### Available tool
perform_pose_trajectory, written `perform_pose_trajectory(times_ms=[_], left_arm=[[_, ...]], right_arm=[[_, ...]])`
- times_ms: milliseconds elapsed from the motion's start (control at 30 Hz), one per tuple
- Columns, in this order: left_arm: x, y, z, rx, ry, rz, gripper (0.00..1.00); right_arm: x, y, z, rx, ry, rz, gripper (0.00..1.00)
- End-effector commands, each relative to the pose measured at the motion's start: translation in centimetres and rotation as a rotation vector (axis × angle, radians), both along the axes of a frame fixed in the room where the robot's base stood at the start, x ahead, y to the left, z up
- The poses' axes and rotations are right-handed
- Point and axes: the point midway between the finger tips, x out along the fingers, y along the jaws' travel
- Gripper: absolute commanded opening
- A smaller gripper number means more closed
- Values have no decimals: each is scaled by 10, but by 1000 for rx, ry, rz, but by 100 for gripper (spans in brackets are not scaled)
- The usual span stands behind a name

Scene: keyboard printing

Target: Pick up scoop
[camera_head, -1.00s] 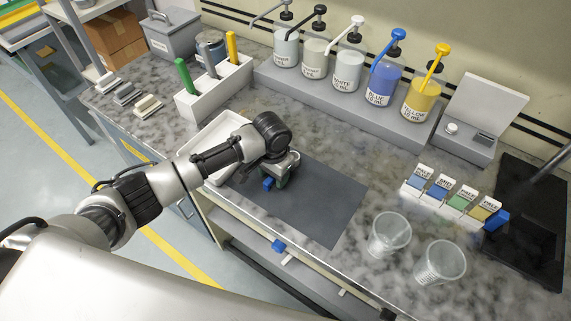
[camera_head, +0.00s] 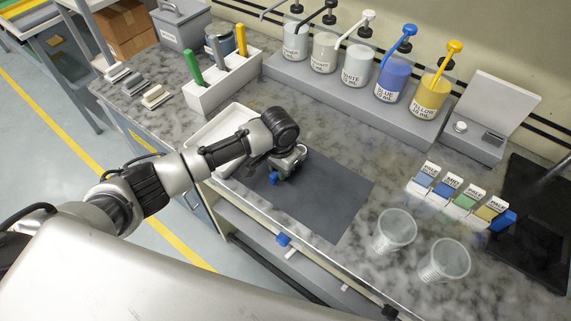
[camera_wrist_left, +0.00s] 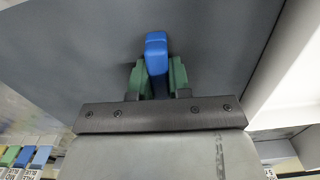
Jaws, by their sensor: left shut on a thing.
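My left gripper (camera_wrist_left: 157,80), with green fingertips, is shut on a blue piece (camera_wrist_left: 156,52), seemingly the scoop's handle. In the head view this blue piece (camera_head: 273,178) shows just below the left gripper (camera_head: 281,174), low over the left part of the dark grey mat (camera_head: 325,205). The rest of the scoop is hidden, and I cannot tell if it touches the mat. My right gripper is out of view.
A white tray (camera_head: 208,131) lies left of the mat. Two clear cups (camera_head: 395,230) stand to its right. Pump bottles (camera_head: 355,67) line the back, and a white holder (camera_head: 222,90) holds coloured handles. A rack of labelled blocks (camera_head: 430,193) sits at right.

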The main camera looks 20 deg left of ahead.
Motion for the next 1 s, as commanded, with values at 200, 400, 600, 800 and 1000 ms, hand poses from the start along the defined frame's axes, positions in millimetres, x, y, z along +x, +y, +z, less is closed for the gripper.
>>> perform_pose_trajectory(times_ms=[200, 400, 600, 800, 1000], left_arm=[[1, 0, 16, -2, -4, 1, 0], [-5, -14, 46, -5, -2, -6, 0], [-24, -56, 73, -7, -3, -6, 0], [-39, -88, 96, -3, -2, -4, 0], [-46, -104, 107, -2, 0, 0, 0]], right_arm=[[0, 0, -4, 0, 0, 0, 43], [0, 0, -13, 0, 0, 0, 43], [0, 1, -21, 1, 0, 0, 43], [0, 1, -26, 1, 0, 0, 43], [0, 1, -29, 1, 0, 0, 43]])
